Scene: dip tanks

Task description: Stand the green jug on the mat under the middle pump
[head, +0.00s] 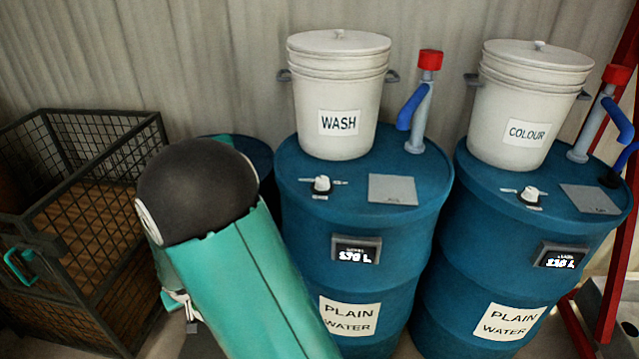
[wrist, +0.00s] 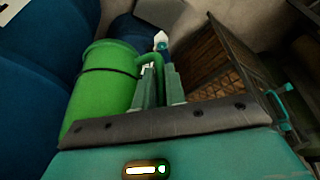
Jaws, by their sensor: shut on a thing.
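The green jug (wrist: 108,85) fills the left half of the wrist view, with a dark band around its body. My gripper (wrist: 159,75) is shut on the jug's handle (wrist: 152,57). A grey mat (head: 392,189) lies bare on the blue drum with the WASH bucket, in front of a red-topped pump (head: 418,105) with a blue spout. Another grey mat (head: 589,199) lies bare on the right drum by a second red-topped pump (head: 589,115).
The WASH bucket (head: 337,90) and COLOUR bucket (head: 527,105) stand on the drums behind the mats. A knob (head: 321,184) sits left of the nearer mat. A mesh crate (head: 85,215) stands left. Part of another drum shows behind my arm. A red frame rises at right.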

